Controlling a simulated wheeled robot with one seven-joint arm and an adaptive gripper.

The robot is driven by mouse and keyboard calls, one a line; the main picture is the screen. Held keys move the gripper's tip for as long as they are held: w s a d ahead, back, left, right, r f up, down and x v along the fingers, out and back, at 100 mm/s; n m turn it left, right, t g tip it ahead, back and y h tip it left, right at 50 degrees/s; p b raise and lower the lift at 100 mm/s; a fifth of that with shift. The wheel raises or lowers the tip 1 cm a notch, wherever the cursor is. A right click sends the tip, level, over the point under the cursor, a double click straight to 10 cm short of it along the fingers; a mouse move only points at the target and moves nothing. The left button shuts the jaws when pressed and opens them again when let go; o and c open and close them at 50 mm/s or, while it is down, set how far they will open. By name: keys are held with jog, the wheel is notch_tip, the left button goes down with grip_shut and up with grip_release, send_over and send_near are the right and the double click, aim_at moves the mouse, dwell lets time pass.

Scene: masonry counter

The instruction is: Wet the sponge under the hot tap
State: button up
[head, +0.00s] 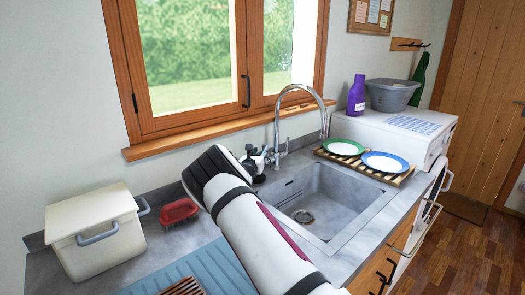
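The tap (278,120) is a tall chrome gooseneck at the back edge of the grey sink (345,190). Its spout arches over the basin, and no running water can be made out. My arm crosses the counter, and my gripper (262,160) is at the back left of the sink, close to the tap's base. The gripper is small and dark here, and I cannot tell whether its fingers are open or shut. Which side of the tap is hot cannot be read. I see no sponge; one could be hidden behind my arm or gripper.
A red scrubbing brush (179,210) and a cream bin with grey handles (95,230) stand left on the counter. A blue ridged drainer (190,268) lies in front. Right of the sink, a wooden rack (366,168) holds a green-rimmed plate (343,146) and a blue-rimmed plate (385,161).

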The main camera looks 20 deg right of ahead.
aim_at(263, 148)
jog(key=shift+b+x, duration=0.55)
jog(key=shift+x, duration=1.85)
grip_shut()
jog(key=shift+s, duration=0.1)
